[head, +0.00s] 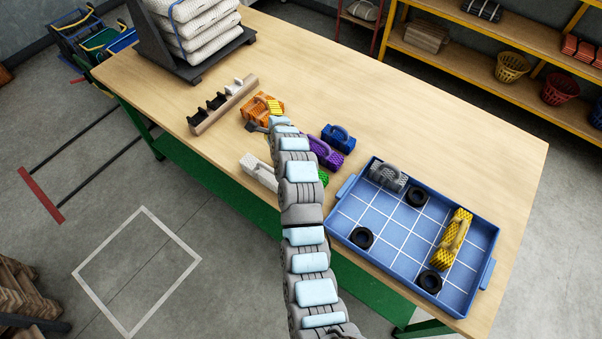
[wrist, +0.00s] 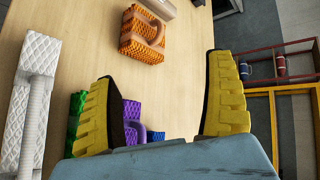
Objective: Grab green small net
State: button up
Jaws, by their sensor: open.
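The green small net (head: 323,177) is mostly hidden behind my arm in the head view; only a bit shows on the table. In the wrist view the green net (wrist: 76,112) lies beside the left finger, which partly covers it. My gripper (wrist: 165,68) is open, with yellow ribbed finger pads and nothing between the tips. In the head view my gripper (head: 263,115) is over the table close to the orange net (head: 258,107), beyond the green one.
A purple net (head: 326,152) and a blue net (head: 338,138) lie right of my arm, a white net (head: 257,170) left of it. A blue gridded tray (head: 391,236) holds grey and yellow nets and black rings. A wooden rack (head: 222,109) stands left. The table's far right is clear.

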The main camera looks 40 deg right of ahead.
jog(key=s+d+f+m+g+y+b, duration=0.2)
jog(key=s+d+m+g+y+b, duration=0.15)
jog(key=s, duration=0.35)
jog(key=s+d+f+m+g+y+b, duration=0.2)
jog(key=s+m+g+b, duration=0.2)
jog(key=s, duration=0.3)
jog(key=shift+t, duration=0.25)
jog(key=b+x, duration=0.2)
jog(key=x, duration=0.9)
jog(key=shift+f, duration=0.1)
jog(key=shift+w+a+f, duration=0.1)
jog(key=shift+f, duration=1.8)
jog(key=shift+b+x, duration=0.35)
jog(key=shift+x, duration=0.5)
jog(key=c, duration=1.3)
jog(key=shift+c, duration=0.2)
